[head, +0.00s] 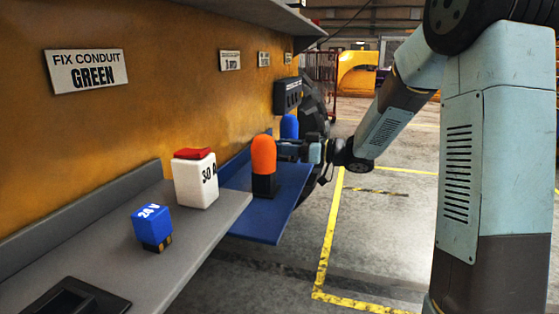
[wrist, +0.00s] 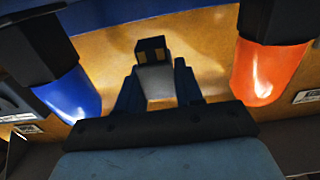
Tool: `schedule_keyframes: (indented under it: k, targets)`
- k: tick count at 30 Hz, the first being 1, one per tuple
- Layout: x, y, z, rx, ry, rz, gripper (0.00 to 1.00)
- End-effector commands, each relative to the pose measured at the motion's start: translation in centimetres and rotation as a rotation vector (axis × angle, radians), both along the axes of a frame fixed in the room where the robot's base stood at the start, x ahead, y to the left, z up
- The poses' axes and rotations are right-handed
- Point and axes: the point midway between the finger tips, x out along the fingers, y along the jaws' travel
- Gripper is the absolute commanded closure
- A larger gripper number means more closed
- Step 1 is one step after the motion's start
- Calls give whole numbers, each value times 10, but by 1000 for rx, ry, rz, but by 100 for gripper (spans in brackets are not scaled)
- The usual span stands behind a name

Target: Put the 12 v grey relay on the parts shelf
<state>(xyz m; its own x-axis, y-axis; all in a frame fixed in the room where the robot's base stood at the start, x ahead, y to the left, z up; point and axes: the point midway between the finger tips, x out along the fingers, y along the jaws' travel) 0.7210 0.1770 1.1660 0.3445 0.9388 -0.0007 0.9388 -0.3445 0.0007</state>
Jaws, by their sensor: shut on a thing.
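My gripper (wrist: 156,90) is shut on the grey relay (wrist: 154,80), whose dark base with two pale contacts shows in the wrist view. Its voltage label is not visible. In the head view my gripper (head: 291,151) reaches in from the right, between an orange domed part (head: 263,155) and a blue domed part (head: 289,126), over a blue shelf (head: 290,195). The relay is hidden there behind the orange part. I cannot tell whether it touches the shelf, or which shelf is the parts shelf.
On the grey shelf (head: 205,226) stand a blue 24 V relay (head: 152,226), a white 30 A block (head: 194,180) with a red top and a dark tray (head: 75,298). An orange wall with signs backs both shelves. The orange and blue parts flank my gripper closely.

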Motion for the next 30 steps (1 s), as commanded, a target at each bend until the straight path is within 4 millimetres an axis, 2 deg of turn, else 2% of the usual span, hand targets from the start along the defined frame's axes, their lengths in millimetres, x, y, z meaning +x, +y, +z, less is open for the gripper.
schedule_keyframes:
  k: [8,16,26,27,30]
  targets:
    - [9,1,-11,1,2,0,94]
    - [10,2,-41,2,2,1,94]
    - [10,2,-44,0,0,1,94]
    - [10,2,-44,0,0,1,63]
    - [10,2,-44,0,0,1,53]
